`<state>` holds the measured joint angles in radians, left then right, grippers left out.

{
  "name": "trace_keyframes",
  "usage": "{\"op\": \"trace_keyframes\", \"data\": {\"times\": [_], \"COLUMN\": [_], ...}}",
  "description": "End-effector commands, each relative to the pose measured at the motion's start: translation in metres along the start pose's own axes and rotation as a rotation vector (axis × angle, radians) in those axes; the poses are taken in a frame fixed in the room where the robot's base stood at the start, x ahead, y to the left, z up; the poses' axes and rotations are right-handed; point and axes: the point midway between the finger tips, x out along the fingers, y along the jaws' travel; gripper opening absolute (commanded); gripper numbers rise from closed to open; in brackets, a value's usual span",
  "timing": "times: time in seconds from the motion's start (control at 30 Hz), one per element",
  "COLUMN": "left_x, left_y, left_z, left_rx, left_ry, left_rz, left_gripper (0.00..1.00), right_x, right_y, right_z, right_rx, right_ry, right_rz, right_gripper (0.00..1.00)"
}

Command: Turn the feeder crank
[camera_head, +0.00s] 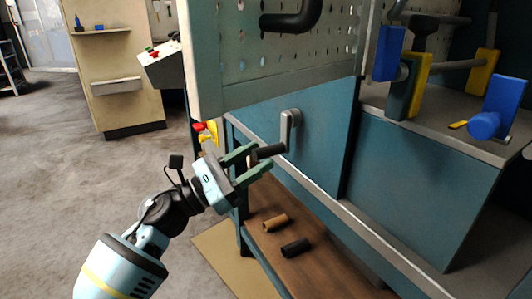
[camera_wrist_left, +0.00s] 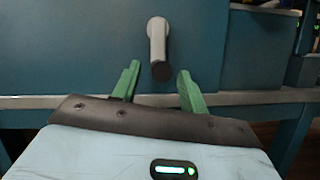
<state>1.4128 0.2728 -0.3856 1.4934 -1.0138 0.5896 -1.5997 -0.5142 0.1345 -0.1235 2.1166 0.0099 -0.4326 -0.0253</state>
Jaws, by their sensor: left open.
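The feeder crank is a grey metal arm (camera_head: 289,128) on the blue machine panel, with a black handle (camera_head: 270,151) sticking out from its lower end. In the left wrist view the crank arm (camera_wrist_left: 157,38) hangs down and the round black handle end (camera_wrist_left: 162,72) faces me. My left gripper (camera_head: 262,158) has green fingers, open, at the handle. In the left wrist view the fingers (camera_wrist_left: 158,76) stand either side of the handle, with gaps showing on both sides. I cannot tell how far the handle reaches between them. My right gripper is in neither view.
A perforated guard panel (camera_head: 270,65) with a black handle (camera_head: 293,19) is above the crank. A metal rail (camera_head: 345,212) runs below it. Brown and black cylinders (camera_head: 295,247) lie on the lower wooden shelf (camera_head: 335,270). Blue and yellow parts stand at right. Open floor is at left.

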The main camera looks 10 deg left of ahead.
Motion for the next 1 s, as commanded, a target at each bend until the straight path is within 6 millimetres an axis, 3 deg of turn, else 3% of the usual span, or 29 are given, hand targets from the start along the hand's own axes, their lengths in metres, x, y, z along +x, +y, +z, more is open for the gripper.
{"op": "trace_keyframes", "data": {"times": [0.23, 0.6, 0.9, 1.0], "left_x": [0.027, 0.032, 0.032, 0.032], "left_y": [0.0, 0.0, 0.0, 0.0], "left_z": [-0.001, 0.0, 0.0, 0.0], "left_rx": [-0.001, -0.001, -0.001, -0.001], "left_ry": [0.0, 0.0, 0.0, 0.0], "left_rz": [0.0, 0.0, 0.0, 0.0], "left_gripper": [0.43, 0.42, 0.03, 0.0], "right_x": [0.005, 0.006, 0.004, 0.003], "right_y": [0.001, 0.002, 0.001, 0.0], "right_z": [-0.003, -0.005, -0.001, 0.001], "right_rx": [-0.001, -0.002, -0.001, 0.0], "right_ry": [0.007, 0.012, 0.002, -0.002], "right_rz": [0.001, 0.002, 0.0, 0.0], "right_gripper": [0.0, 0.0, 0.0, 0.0]}}
